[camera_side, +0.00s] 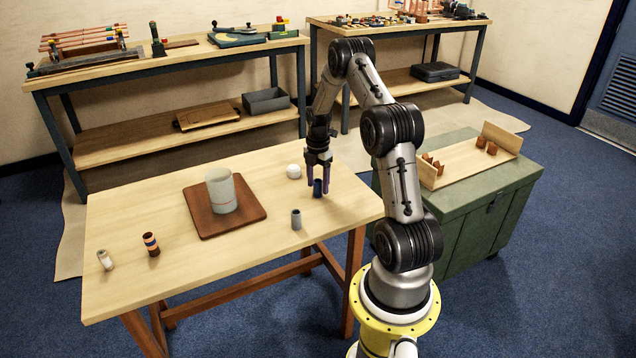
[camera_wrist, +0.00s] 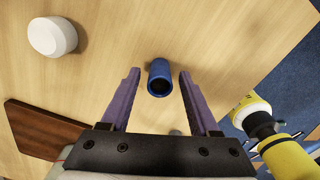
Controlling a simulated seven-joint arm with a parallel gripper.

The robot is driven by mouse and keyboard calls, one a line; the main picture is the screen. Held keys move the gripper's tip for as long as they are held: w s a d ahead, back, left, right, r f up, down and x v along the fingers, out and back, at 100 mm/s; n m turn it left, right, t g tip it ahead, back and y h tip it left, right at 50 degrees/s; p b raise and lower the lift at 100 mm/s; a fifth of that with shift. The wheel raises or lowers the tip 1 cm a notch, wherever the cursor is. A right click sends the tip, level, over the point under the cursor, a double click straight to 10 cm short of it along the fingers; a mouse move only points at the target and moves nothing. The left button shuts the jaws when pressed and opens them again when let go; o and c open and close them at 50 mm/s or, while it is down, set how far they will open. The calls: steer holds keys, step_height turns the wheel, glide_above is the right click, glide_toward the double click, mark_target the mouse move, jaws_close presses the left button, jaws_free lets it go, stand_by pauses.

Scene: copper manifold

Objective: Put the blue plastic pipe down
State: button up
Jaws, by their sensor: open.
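The blue plastic pipe (camera_side: 318,188) is a short tube standing upright on the wooden table near its right side. In the wrist view the blue pipe (camera_wrist: 160,77) shows its open end, between and slightly beyond the tips of the two purple fingers. My gripper (camera_side: 319,168) points down over the pipe in the side view, and its fingers partly hide it. In the wrist view my gripper (camera_wrist: 158,72) is open, with a gap between each finger and the pipe.
A white round piece (camera_side: 294,171) stands close by, left of the pipe. A grey pipe (camera_side: 296,219) stands in front. A pale cup (camera_side: 222,191) sits on a brown board (camera_side: 254,212). A copper-coloured banded pipe (camera_side: 151,244) and a whitish pipe (camera_side: 105,260) stand at the left.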

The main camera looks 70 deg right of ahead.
step_height(320, 180, up, 12)
steer(key=w+a+r+m+t+h, duration=0.1)
steer(key=w+a+r+m, duration=0.25)
steer(key=a+r, duration=0.65)
steer(key=a+r+m+t, duration=0.15)
steer(key=a+r, duration=0.35)
steer(key=a, duration=0.6)
steer(key=s+a+m+t+y, duration=0.1)
steer(key=s+a+m+t, duration=0.2)
steer(key=s+a+m, duration=0.5)
steer(key=s+a, duration=0.6)
steer(key=a, duration=0.4)
steer(key=shift+s+r+m, duration=0.3)
steer(key=shift+r, duration=0.1)
